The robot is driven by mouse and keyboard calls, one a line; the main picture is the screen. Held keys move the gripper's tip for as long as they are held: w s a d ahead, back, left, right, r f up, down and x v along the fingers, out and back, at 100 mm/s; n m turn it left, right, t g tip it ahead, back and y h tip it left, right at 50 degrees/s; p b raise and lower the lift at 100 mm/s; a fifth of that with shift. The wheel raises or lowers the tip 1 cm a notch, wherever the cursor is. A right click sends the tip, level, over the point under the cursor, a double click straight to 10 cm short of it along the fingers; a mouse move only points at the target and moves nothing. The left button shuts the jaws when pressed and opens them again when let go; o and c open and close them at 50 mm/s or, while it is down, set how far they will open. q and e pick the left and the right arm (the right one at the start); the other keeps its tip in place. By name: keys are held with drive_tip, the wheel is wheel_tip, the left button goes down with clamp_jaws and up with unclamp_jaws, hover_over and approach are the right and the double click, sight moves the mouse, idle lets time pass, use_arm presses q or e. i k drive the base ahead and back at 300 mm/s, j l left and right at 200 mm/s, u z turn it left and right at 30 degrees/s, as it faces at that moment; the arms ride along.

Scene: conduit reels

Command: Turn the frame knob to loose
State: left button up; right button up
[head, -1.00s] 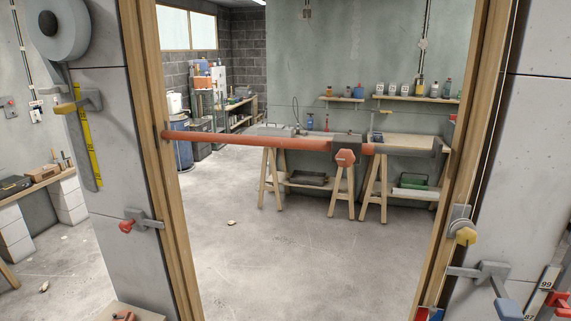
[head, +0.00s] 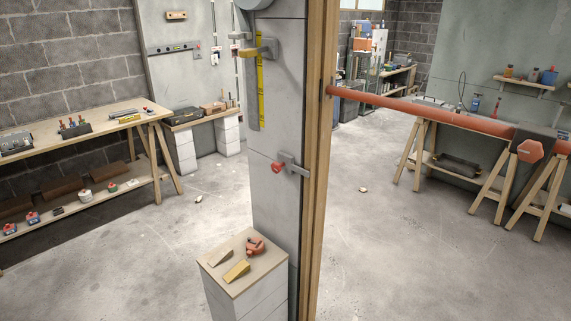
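A wooden door frame post (head: 319,200) stands upright at the middle of the head view. A grey clamp with a small red knob (head: 278,167) is fixed at the post's left side, about mid-height. A red-orange bar (head: 430,107) runs from the post to the right. A dark grey block on this bar carries a larger red, roughly hexagonal knob (head: 530,151). I cannot tell from a marking which knob is the frame knob or how either is set. Neither of my grippers shows.
A block stand (head: 228,286) in front of the wall holds two wooden wedges (head: 236,271) and a small orange clamp (head: 256,246). A workbench (head: 80,128) stands at left. A grey bracket (head: 266,47) with a yellow scale (head: 260,95) is on the wall. The floor between is mostly clear.

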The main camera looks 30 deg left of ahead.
sight(276, 167)
drive_tip(key=i+j, duration=0.1)
drive_tip(key=j, duration=0.9)
drive_tip(key=i+j, duration=0.15)
drive_tip(key=j, duration=0.35)
drive_tip(key=i+j, duration=0.1)
drive_tip(key=j, duration=0.4)
